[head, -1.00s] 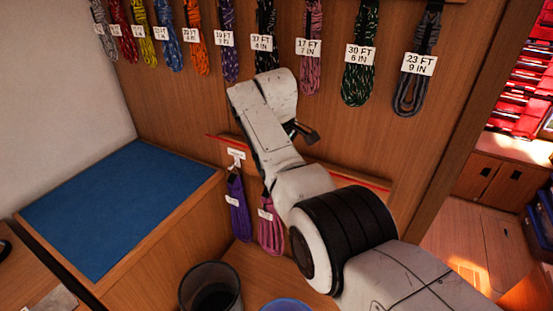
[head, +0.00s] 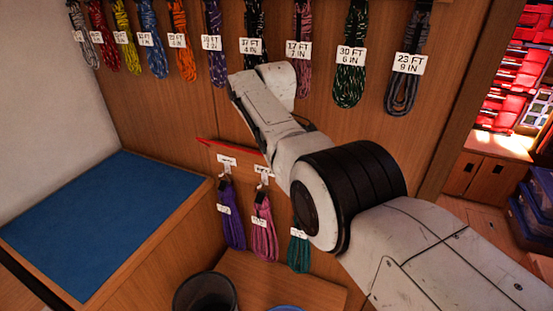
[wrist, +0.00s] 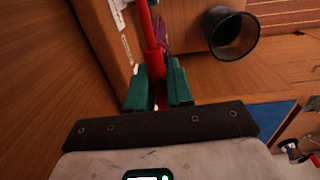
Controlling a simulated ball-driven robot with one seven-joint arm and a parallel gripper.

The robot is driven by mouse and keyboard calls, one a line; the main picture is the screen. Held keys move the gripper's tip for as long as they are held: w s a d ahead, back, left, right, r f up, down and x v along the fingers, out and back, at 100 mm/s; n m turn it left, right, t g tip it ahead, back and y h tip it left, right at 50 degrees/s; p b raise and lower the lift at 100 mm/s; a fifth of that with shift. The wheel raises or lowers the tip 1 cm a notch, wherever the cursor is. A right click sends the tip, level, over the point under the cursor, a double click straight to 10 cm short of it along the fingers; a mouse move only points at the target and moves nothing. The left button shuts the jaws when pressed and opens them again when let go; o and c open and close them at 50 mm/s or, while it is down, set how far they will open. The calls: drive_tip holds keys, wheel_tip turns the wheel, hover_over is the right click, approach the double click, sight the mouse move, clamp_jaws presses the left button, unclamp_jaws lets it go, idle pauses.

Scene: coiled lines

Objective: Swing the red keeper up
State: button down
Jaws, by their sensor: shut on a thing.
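The red keeper (head: 228,146) is a thin red bar along the top of the low hook rail on the wooden wall. Its left end shows, and my arm covers the rest. In the wrist view the red keeper (wrist: 149,35) runs down to my gripper (wrist: 158,78), between its two green fingers, which are shut on it. In the head view my gripper is hidden behind my arm. Purple (head: 232,218), pink (head: 264,230) and teal (head: 299,250) rope coils hang below the rail on tagged hooks.
Several labelled rope coils hang in a row above, such as a grey one (head: 403,90). A blue-topped bench (head: 95,220) stands at left. A dark bin (head: 205,293) is below the hanging coils. Red shelves (head: 515,75) show at right.

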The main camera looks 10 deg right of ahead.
drive_tip(key=shift+f, duration=0.1)
drive_tip(key=c, duration=1.1)
unclamp_jaws()
drive_tip(key=shift+d, duration=0.1)
drive_tip(key=shift+c, duration=0.2)
wheel_tip(320, 180, up, 4)
drive_tip(key=p, duration=0.3)
drive_tip(key=shift+f, duration=0.1)
drive_tip(key=shift+s+a+r+p, duration=0.25)
drive_tip(key=shift+s+p, duration=0.05)
drive_tip(key=shift+p, duration=0.3)
drive_tip(key=s+r+p, duration=0.2)
drive_tip(key=s+r, duration=0.2)
drive_tip(key=s, duration=0.2)
drive_tip(key=s+d+r+p, duration=0.1)
drive_tip(key=s+r+p, duration=0.1)
drive_tip(key=s+r, duration=0.2)
drive_tip(key=shift+s+d+r, duration=0.15)
drive_tip(key=shift+s+r, duration=0.15)
drive_tip(key=shift+s, duration=1.35)
